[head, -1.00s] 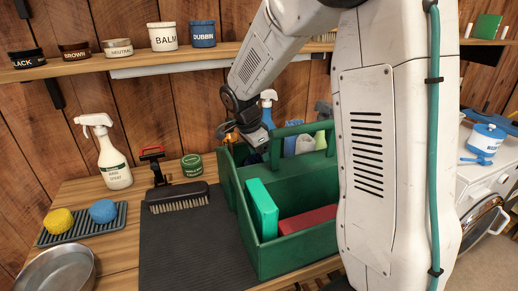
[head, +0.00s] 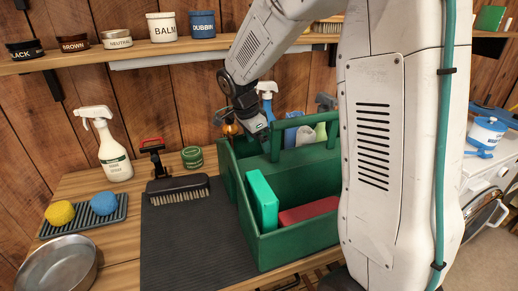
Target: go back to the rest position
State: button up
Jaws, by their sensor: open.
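My gripper (head: 258,130) hangs at the end of my arm over the back left of the green tote (head: 300,247), near its handle. Its fingers are small and partly hidden in this view, and I see nothing held in it. The tote stands on the right of the workbench. In its front compartment are a teal block (head: 263,200) and a dark red block (head: 308,210).
A dark mat (head: 190,240) lies left of the tote, with a brush (head: 178,188) at its back edge. A shelf (head: 100,58) with jars runs above.

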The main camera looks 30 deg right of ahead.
jog(key=s+a+r+n+t+h, duration=0.1)
jog(key=a+r+n, duration=0.15)
jog(key=r, duration=0.45)
jog(key=s+a+r+n+t, duration=0.1)
jog(key=r+n, duration=0.3)
jog(key=r, duration=0.3)
jog(key=s+r+n, duration=0.3)
jog(key=s+n, duration=0.1)
jog(key=s, duration=0.2)
jog(key=s+a+f+n+y, duration=0.1)
jog(key=s+a+f+n, duration=0.1)
jog(key=s, duration=0.5)
jog(key=s+a+f+n+y, duration=0.1)
jog(key=s+a+f+n, duration=0.1)
jog(key=s, duration=0.5)
jog(key=s+a+f+n+y, duration=0.2)
jog(key=s+f+n, duration=0.1)
jog(key=s, duration=0.4)
jog(key=shift+a+f+n, duration=0.15)
jog(key=shift+n, duration=0.6)
